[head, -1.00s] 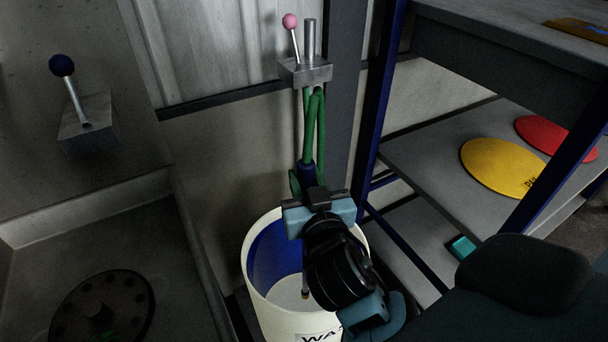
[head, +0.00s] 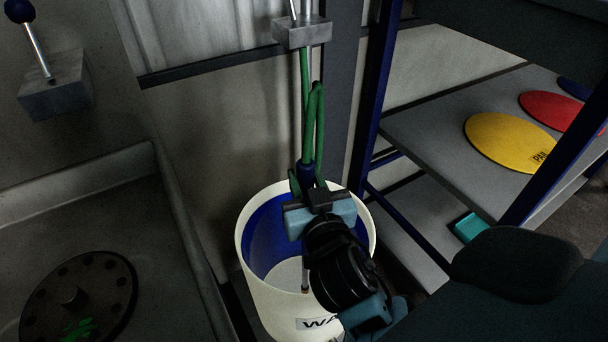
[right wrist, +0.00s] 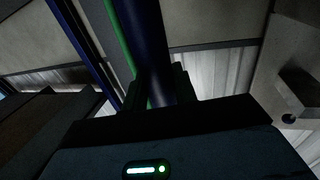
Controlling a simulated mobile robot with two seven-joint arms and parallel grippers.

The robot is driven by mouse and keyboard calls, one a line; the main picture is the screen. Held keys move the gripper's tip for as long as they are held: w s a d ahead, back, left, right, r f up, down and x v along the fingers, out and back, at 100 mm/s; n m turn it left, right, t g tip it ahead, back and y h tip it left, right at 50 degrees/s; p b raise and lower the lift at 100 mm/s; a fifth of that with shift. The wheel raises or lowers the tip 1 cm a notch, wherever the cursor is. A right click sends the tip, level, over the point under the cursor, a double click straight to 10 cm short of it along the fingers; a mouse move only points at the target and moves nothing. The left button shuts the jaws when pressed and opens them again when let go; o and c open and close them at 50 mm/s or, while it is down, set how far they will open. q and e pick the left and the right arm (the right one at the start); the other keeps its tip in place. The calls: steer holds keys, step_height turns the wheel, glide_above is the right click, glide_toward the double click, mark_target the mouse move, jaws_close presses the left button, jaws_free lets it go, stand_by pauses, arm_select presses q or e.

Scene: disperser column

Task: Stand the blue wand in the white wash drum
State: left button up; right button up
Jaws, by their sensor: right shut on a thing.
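The blue wand (head: 307,174) is upright, with a green hose looping above it. My right gripper (head: 316,194) is shut on it near its upper part, at the drum's mouth. The wand's thin grey lower rod and tip (head: 305,285) show inside the white wash drum (head: 262,293), which has a blue inner wall. I cannot tell whether the tip touches the drum floor. In the right wrist view the wand (right wrist: 144,45) passes between the fingers of my right gripper (right wrist: 158,88). My forearm hides part of the drum's front and label. My left gripper is not in view.
A grey valve block (head: 302,33) on the wall feeds the green hose (head: 319,125). A shelf (head: 430,150) with yellow (head: 500,140) and red (head: 550,108) discs stands at right. A grey basin with a dark round drain plate (head: 105,275) lies at left.

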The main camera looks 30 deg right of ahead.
steer(key=shift+f+b, duration=1.45)
steer(key=shift+f, duration=0.6)
steer(key=o, duration=0.9)
steer(key=shift+o, duration=0.7)
steer(key=shift+f, duration=0.15)
steer(key=shift+s, duration=0.15)
